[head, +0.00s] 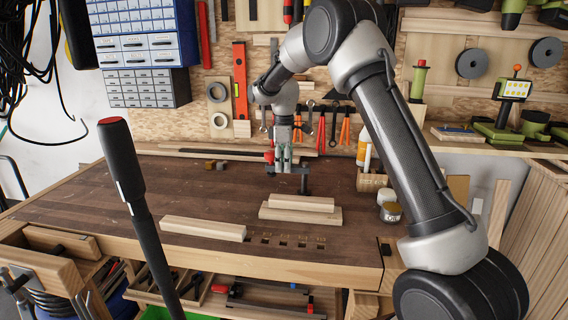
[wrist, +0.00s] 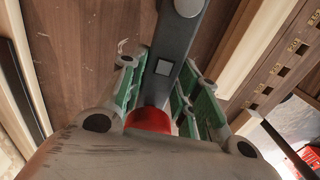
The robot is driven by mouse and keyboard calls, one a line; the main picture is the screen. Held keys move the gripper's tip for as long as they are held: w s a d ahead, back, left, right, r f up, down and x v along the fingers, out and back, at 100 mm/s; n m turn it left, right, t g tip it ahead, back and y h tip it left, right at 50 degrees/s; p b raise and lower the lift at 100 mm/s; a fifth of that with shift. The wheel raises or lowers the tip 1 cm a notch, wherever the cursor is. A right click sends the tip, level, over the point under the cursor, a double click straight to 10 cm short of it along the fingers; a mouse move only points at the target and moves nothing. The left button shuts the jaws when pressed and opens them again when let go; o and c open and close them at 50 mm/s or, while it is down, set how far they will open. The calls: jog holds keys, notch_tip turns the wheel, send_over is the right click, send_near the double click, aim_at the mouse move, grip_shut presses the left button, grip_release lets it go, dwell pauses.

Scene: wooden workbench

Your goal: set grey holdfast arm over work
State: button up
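The grey holdfast (head: 304,182) stands upright at the bench, just behind the work. Its arm reaches left from the post, not over the boards. The work is a pale board (head: 301,203) lying on a wider board (head: 290,214). My gripper (head: 284,184) points down at the holdfast arm, left of the post. In the wrist view, the dark grey holdfast arm (wrist: 191,70) runs between my green finger pads (wrist: 160,88). The pads lie close along both its sides; I cannot tell whether they press on it. A red part (wrist: 150,120) shows at the arm's near end.
Another pale board (head: 203,228) lies at the front left of the bench (head: 120,205). Small blocks (head: 215,164) lie at the back. Jars (head: 389,207) and a wooden holder (head: 372,181) stand at the right. Square holes (head: 284,241) line the front edge. The left bench top is mostly clear.

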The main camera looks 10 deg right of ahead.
aim_at(304, 172)
grip_shut()
jog(key=shift+s, duration=0.1)
jog(key=s+n, duration=0.2)
jog(key=n, duration=0.2)
jog(key=s+d+n, duration=0.1)
jog(key=s+n, duration=0.2)
jog(key=n, duration=0.2)
jog(key=s+n, duration=0.2)
jog(key=n, duration=0.2)
jog(key=shift+s+d+n, duration=0.3)
jog(key=shift+s+d, duration=0.05)
jog(key=shift+s+d+n, duration=0.35)
jog(key=shift+d+n, duration=0.2)
jog(key=shift+n, duration=0.5)
jog(key=shift+s+d+n, duration=0.3)
jog(key=shift+d+n, duration=0.2)
jog(key=shift+n, duration=0.55)
jog(key=shift+d, duration=0.1)
jog(key=o, duration=1)
grip_release()
